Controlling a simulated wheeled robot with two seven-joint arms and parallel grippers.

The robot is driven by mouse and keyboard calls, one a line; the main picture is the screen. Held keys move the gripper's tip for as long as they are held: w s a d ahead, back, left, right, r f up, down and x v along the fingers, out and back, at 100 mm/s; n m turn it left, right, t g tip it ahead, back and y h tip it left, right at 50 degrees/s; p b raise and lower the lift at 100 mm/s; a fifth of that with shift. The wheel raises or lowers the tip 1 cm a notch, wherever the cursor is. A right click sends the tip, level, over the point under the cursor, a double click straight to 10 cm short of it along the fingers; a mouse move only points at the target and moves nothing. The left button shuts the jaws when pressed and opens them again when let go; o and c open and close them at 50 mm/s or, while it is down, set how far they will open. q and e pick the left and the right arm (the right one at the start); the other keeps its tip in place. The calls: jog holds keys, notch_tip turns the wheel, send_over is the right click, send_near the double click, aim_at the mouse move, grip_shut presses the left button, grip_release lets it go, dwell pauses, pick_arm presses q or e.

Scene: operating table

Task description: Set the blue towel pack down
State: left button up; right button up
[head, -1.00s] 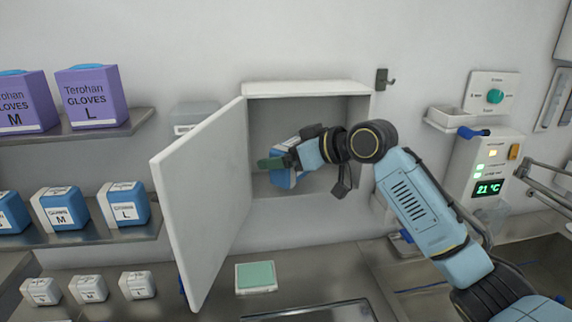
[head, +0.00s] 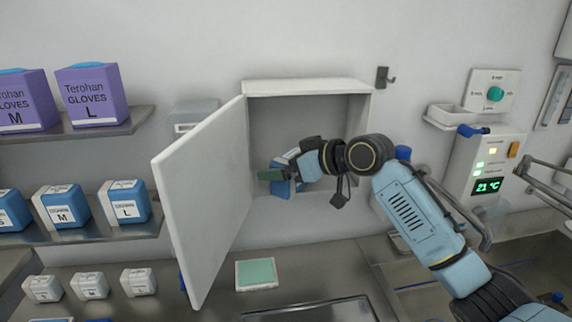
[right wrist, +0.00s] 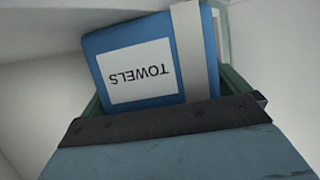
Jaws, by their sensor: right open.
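The blue towel pack (head: 284,189) is inside the open wall cabinet (head: 308,87), low and near its floor, partly hidden behind my right gripper. In the right wrist view the pack (right wrist: 196,88) shows its white "TOWELS" label upside down and a pale band, and it sits tilted between the green fingers. My right gripper (head: 274,175) reaches into the cabinet from the right. It is open, with its fingers on either side of the pack. Whether the pack's underside rests fully on the cabinet floor is hidden. My left gripper is not in view.
The cabinet door (head: 205,200) stands open at the left of the gripper. Shelves with purple glove boxes (head: 92,95) and blue boxes (head: 127,203) are farther left. A green-topped white box (head: 256,274) lies on the counter below. A control panel (head: 487,170) is at the right.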

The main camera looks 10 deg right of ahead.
jog(key=b+v, duration=0.1)
jog(key=v, duration=1)
jog(key=shift+s+d, duration=0.25)
jog(key=shift+r, duration=0.15)
